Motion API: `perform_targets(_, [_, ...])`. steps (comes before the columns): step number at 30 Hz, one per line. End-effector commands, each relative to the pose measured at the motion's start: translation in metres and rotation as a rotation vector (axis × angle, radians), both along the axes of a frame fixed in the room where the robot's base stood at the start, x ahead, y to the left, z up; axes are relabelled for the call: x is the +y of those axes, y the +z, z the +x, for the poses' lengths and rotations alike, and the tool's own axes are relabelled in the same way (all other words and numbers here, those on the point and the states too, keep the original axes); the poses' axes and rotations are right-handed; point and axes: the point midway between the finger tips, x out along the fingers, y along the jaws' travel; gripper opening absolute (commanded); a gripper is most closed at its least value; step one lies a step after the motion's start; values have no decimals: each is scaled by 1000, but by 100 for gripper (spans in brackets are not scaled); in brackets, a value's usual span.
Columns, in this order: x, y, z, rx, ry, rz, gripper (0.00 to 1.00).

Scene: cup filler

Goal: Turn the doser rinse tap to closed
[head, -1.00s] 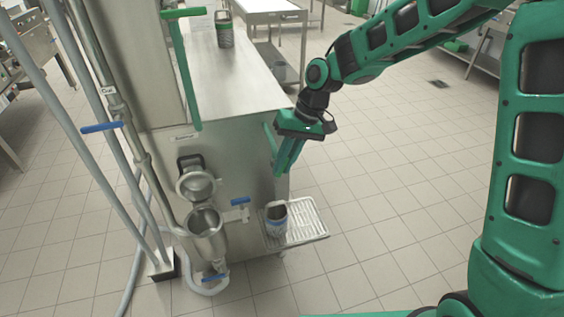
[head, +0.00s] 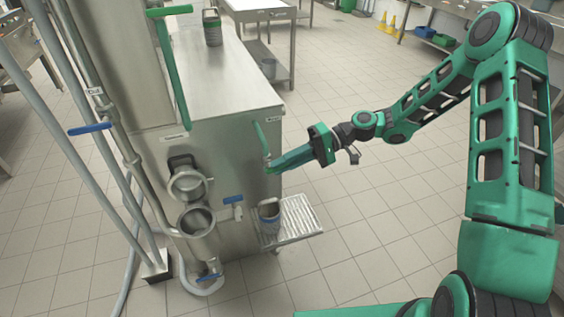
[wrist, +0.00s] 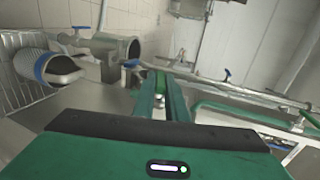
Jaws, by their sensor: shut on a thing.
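My gripper (head: 270,167) comes in from the right at the cabinet's front right corner. It is shut on a short green lever (head: 260,137), near its lower end. In the wrist view the two green fingers (wrist: 160,90) lie close together, with a small pale knob (wrist: 158,99) between them. A label (head: 274,119) by the lever is too small to read. Several taps have blue handles: one beside the metal doser cup (head: 196,220), with its handle (head: 233,199) level, one below the cup (head: 208,277), and one on the left pipe (head: 90,128). I cannot tell which is the rinse tap.
A drip tray (head: 300,216) with a cup (head: 269,212) sits on the cabinet front below my gripper. A long green lever (head: 172,75) stands left of the steel top (head: 225,90), which holds a can (head: 212,28). Floor to the right is clear.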

Motion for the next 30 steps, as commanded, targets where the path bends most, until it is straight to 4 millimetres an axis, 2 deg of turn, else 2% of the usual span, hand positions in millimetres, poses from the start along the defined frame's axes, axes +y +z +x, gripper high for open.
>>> perform_targets(15, [-4,-13,2,78,-5,254,0])
perform_targets(30, [-5,-16,2,91,-5,295,0])
